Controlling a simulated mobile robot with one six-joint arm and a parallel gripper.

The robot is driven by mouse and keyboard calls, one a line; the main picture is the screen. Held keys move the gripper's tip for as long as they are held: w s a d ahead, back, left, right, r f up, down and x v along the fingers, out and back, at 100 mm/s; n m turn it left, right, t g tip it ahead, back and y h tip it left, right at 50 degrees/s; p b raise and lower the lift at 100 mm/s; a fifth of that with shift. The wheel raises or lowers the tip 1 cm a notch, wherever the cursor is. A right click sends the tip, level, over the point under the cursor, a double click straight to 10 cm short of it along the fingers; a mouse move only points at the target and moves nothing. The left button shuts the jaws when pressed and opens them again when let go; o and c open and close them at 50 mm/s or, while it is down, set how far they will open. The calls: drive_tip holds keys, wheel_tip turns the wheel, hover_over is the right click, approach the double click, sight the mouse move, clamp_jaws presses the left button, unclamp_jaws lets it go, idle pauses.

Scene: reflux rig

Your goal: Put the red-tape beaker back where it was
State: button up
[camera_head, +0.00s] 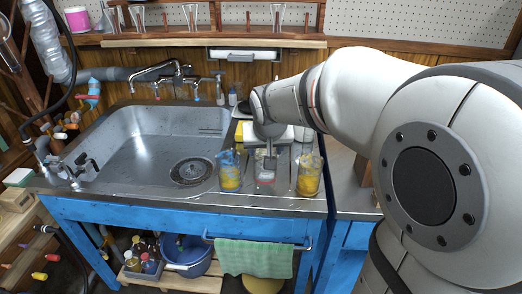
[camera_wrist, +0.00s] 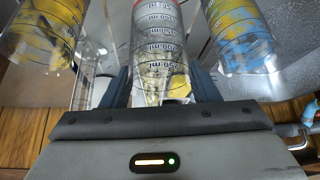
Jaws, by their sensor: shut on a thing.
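My gripper (camera_head: 267,158) points down at the counter right of the sink. It is shut on the middle clear beaker (camera_wrist: 160,55), whose sides lie between the two dark fingers in the wrist view. This beaker shows a reddish band near its base in the head view (camera_head: 265,178) and red at the top edge of the wrist view. A beaker with blue and yellow contents (camera_head: 230,171) stands to its left, and one with yellow contents (camera_head: 309,177) to its right. I cannot tell whether the held beaker touches the counter.
The steel sink (camera_head: 150,150) lies left of the beakers, with taps behind it. The counter's front edge is close before the beakers. A green towel (camera_head: 253,258) hangs below. Glassware stands on the shelf (camera_head: 200,37) at the back.

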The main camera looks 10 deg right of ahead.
drive_tip(key=shift+f, duration=1.25)
drive_tip(key=shift+f+b, duration=0.15)
drive_tip(key=shift+b, duration=0.25)
drive_tip(key=o, duration=1.5)
